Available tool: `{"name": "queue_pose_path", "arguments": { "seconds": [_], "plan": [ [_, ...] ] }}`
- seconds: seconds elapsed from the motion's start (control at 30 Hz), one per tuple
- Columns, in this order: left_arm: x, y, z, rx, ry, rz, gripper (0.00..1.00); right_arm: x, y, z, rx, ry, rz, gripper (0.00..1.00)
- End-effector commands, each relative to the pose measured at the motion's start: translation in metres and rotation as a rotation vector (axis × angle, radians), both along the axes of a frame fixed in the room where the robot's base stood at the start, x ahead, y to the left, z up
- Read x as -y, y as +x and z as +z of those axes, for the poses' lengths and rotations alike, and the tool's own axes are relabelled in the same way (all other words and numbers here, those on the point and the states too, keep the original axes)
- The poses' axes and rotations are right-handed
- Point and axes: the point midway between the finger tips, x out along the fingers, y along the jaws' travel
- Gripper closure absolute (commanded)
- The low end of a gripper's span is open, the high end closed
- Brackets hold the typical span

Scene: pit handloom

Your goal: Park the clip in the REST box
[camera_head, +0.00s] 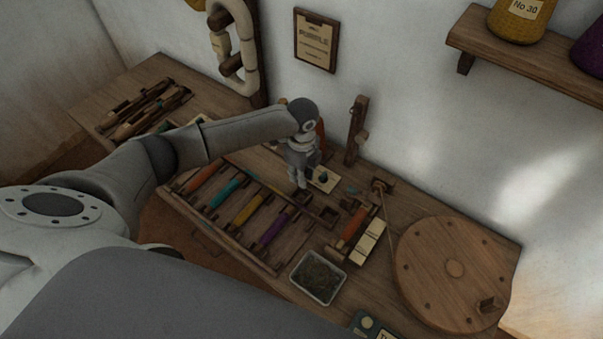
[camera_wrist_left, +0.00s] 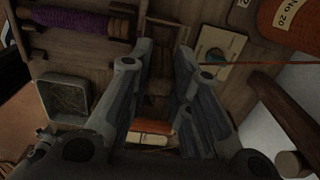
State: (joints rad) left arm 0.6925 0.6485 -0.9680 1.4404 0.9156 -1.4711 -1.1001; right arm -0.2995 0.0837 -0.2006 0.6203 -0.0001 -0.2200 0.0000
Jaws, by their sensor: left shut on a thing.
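My left gripper (camera_head: 301,184) reaches down over the middle of the wooden bench. In the left wrist view its fingers (camera_wrist_left: 168,68) are closed around a small brown piece (camera_wrist_left: 158,86), likely the clip; it is dark and mostly hidden between the fingers. In the head view the gripper hides it. A small open wooden box (camera_head: 328,216) is just right of and in front of the gripper. I cannot read any REST label, so I cannot tell whether this is the REST box. My right gripper is not in view.
A rack of coloured bobbins (camera_head: 232,204) lies left of the gripper. A metal tray (camera_head: 318,278), an orange spool (camera_head: 355,228) and a large wooden disc (camera_head: 450,275) lie to the right. A wooden post (camera_head: 356,130) stands behind. A pale card (camera_head: 324,178) lies close beside the gripper.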

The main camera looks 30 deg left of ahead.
Motion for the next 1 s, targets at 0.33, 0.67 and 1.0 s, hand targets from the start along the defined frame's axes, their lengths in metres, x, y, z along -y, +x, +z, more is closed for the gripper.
{"name": "queue_pose_path", "arguments": {
  "seconds": [0.33, 0.67, 1.0],
  "plan": [
    [-0.001, 0.0, -0.037, 0.0, 0.001, 0.001, 0.97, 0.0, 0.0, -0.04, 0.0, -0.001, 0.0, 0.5],
    [0.0, -0.001, -0.064, -0.002, -0.001, 0.001, 0.97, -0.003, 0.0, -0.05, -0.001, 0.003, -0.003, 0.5],
    [0.0, 0.0, -0.07, 0.0, 0.0, 0.001, 0.97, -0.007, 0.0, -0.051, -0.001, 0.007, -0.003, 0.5]
  ]
}}
